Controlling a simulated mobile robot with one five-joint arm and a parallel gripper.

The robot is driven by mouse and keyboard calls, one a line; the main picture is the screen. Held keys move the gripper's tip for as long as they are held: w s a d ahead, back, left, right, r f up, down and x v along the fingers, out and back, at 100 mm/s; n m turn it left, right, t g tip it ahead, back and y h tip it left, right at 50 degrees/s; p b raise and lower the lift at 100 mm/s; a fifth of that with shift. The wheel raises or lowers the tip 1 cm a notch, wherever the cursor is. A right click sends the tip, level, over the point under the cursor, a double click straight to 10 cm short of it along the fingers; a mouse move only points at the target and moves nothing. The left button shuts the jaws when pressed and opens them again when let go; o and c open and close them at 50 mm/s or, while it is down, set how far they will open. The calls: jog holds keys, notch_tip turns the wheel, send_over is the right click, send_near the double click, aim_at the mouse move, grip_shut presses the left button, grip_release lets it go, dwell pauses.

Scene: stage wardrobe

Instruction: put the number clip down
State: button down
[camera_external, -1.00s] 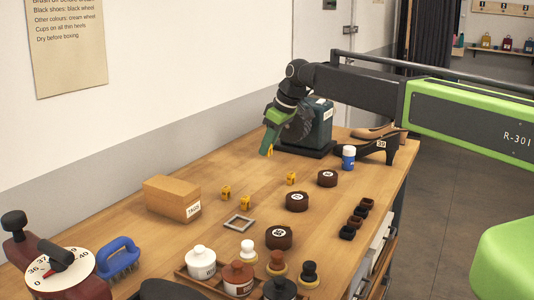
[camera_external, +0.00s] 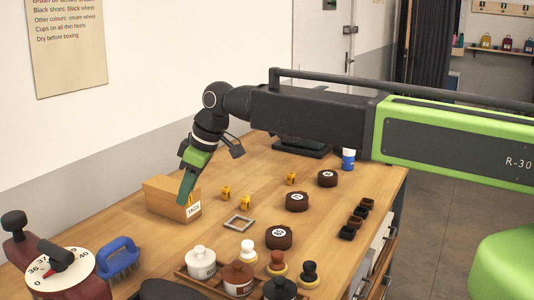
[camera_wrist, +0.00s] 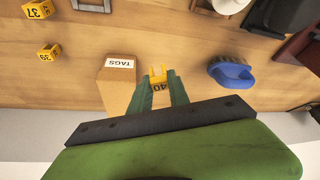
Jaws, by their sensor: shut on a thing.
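My gripper (camera_external: 182,200) is shut on a yellow number clip (camera_wrist: 158,76) marked 40, seen between the green fingertips in the wrist view. In the external view the fingers hide the clip. The gripper points down in front of the cardboard box (camera_external: 163,190) labelled TAGS; whether it touches the box I cannot tell. The box also shows just left of the fingers in the wrist view (camera_wrist: 117,88). Other yellow clips stand on the table (camera_external: 226,193), (camera_external: 245,203), (camera_external: 291,179); two in the wrist view read 37 (camera_wrist: 38,9) and 39 (camera_wrist: 48,52).
A grey square frame (camera_external: 239,224) lies on the wooden table right of the box. A blue brush (camera_external: 121,258) and a dial device (camera_external: 62,272) stand front left. Brown round pucks (camera_external: 297,201) and bottles (camera_external: 201,262) stand to the right and front.

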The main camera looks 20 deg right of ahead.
jog(key=b, duration=0.4)
send_over(153, 247)
jog(key=d, duration=0.2)
notch_tip(153, 247, down, 6)
jog(key=shift+a+r, duration=0.15)
jog(key=shift+r, duration=0.1)
jog(key=shift+s+a, duration=0.2)
jog(key=shift+a, duration=0.15)
notch_tip(153, 247, down, 4)
jog(key=b, duration=0.4)
jog(key=shift+f, duration=0.15)
jog(key=shift+d+r, duration=0.1)
jog(key=shift+r, duration=0.1)
jog(key=shift+f, duration=0.15)
jog(key=c, duration=1.2)
grip_release()
jog(key=shift+c, duration=0.2)
